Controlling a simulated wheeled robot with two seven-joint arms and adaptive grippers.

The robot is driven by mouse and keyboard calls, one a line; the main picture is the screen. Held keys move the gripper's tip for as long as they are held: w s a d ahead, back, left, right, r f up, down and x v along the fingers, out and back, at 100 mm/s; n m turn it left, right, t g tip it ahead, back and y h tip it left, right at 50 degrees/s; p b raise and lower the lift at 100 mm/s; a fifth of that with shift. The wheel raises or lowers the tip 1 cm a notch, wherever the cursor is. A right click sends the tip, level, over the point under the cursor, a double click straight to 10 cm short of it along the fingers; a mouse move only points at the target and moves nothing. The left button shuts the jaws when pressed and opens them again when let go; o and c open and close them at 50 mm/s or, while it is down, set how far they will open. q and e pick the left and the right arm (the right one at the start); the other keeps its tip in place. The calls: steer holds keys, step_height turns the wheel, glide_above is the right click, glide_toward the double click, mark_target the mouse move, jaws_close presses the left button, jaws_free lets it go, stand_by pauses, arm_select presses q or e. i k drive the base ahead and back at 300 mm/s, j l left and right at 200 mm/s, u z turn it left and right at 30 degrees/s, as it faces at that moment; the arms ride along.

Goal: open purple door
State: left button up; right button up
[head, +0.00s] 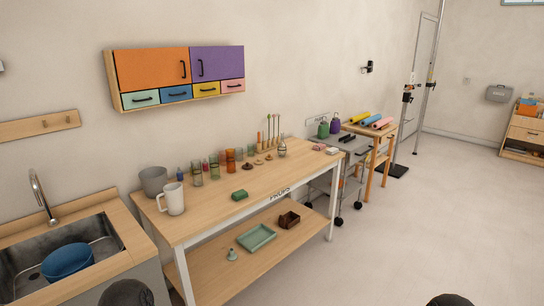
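The purple door (219,64) is the right-hand door of a small wall cabinet (110,82) at the upper left of the head view. It looks shut, flush with the cabinet front. Its dark vertical handle (200,68) is near its left edge. An orange door (148,69) with a similar handle is beside it on the left, also shut. Neither of my grippers is in view. Only dark rounded parts of mine show at the bottom edge.
Below the cabinet are small coloured drawers and a long wooden table (225,205) with cups, jars and a white pitcher (173,198). A sink (105,246) with a blue bowl (67,262) is at the left. The floor (400,225) at right is clear.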

mark_target(207, 63)
steer(key=i+u, duration=0.1)
steer(key=i, duration=0.5)
steer(key=i+l, duration=0.1)
steer(key=i, duration=0.55)
steer(key=i+l+u, duration=0.15)
steer(key=i, duration=0.45)
steer(key=i+l, duration=0.1)
steer(key=i, duration=0.5)
steer(key=u, duration=0.05)
